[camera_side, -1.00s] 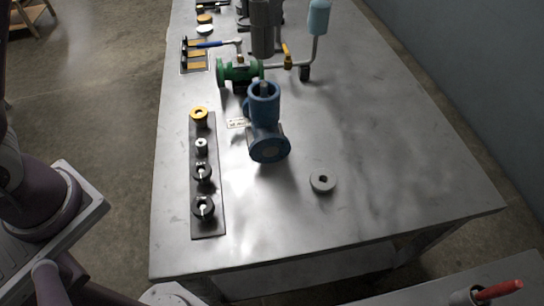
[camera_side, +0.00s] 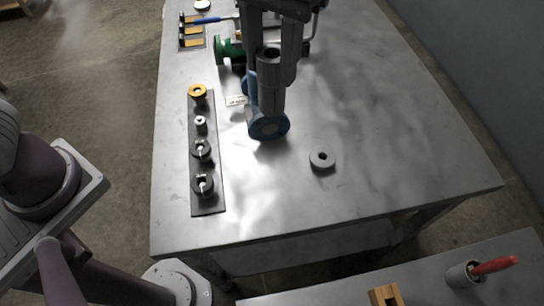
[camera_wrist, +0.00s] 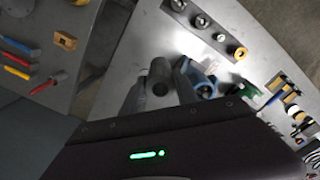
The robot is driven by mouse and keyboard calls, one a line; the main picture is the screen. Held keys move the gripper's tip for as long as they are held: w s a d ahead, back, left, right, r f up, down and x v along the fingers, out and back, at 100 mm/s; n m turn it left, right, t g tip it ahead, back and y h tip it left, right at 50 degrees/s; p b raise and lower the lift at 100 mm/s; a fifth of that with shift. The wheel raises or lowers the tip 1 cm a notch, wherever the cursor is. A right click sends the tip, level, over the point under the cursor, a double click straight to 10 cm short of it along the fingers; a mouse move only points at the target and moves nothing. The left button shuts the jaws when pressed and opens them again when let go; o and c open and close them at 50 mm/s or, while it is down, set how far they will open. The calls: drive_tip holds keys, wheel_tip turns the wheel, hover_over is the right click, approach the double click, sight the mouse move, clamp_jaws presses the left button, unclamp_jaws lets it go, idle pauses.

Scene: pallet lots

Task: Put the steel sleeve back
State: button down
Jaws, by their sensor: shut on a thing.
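My gripper (camera_side: 271,80) reaches down from the top of the side view, its two fingers closed on a grey, hollow-topped cylinder that looks like the steel sleeve (camera_side: 270,68). The sleeve is upright and overlaps the blue valve body (camera_side: 268,128); I cannot tell whether it touches it. In the wrist view the sleeve (camera_wrist: 160,70) shows between the fingers, with the blue valve just right of it. The valve's upper part is mostly hidden in the side view. A dark rack strip (camera_side: 208,185) on the left holds a yellow ring, a small grey piece and two dark round pieces.
A loose grey ring (camera_side: 322,160) lies on the steel table, right of the valve. A green valve (camera_side: 228,50) with piping stands behind. The front-right tabletop is clear.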

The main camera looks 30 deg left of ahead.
wheel_tip(320, 180, down, 20)
drive_tip(key=shift+f, duration=0.2)
drive_tip(key=c, duration=0.9)
unclamp_jaws()
drive_tip(key=shift+f, duration=0.15)
wheel_tip(320, 180, up, 12)
drive_tip(key=s+a+r+t, duration=0.2)
drive_tip(key=a+r, duration=0.6)
drive_tip(key=a, duration=0.1)
drive_tip(key=s+a+t, duration=0.1)
drive_tip(key=s+a, duration=0.3)
drive_tip(key=s+a+r+t, duration=0.1)
drive_tip(key=s+a, duration=0.3)
drive_tip(key=s+a+t, duration=0.1)
drive_tip(key=s+a, duration=0.3)
drive_tip(key=s, duration=0.1)
drive_tip(key=shift+a+r+t, duration=0.1)
drive_tip(key=shift+r+t, duration=0.2)
